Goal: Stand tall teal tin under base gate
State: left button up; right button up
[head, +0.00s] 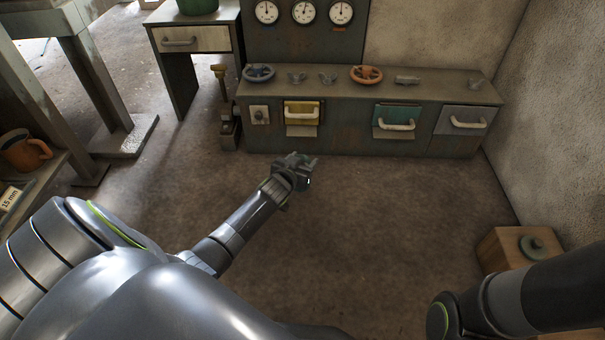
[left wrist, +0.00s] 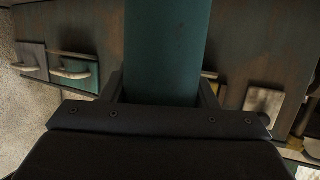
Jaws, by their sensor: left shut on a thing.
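My left gripper (head: 303,172) is shut on the tall teal tin (left wrist: 167,50), which stands out between its fingers in the left wrist view. In the head view the gripper is over the floor in front of a low cabinet; the tin is hardly visible there. The cabinet front has a yellow panel (head: 301,108), a teal panel (head: 398,112) and a grey panel (head: 465,117), each with a pale handle. I cannot tell which is the base gate. My right gripper is out of view.
The cabinet top (head: 440,82) carries a blue wheel (head: 258,73), an orange wheel (head: 366,75) and small fittings. A wooden box (head: 505,250) stands at right by the wall. The brown floor (head: 390,215) in the middle is clear.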

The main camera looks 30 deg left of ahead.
pick_arm(q)
jog(key=shift+f+b, duration=1.35)
jog(key=shift+f, duration=0.35)
jog(key=shift+f, duration=0.25)
jog(key=o, duration=1.4)
jog(key=shift+r, duration=0.15)
jog(key=shift+r, duration=0.2)
jog(key=p+v, duration=0.5)
jog(key=v, duration=0.7)
jog(key=shift+f, duration=0.15)
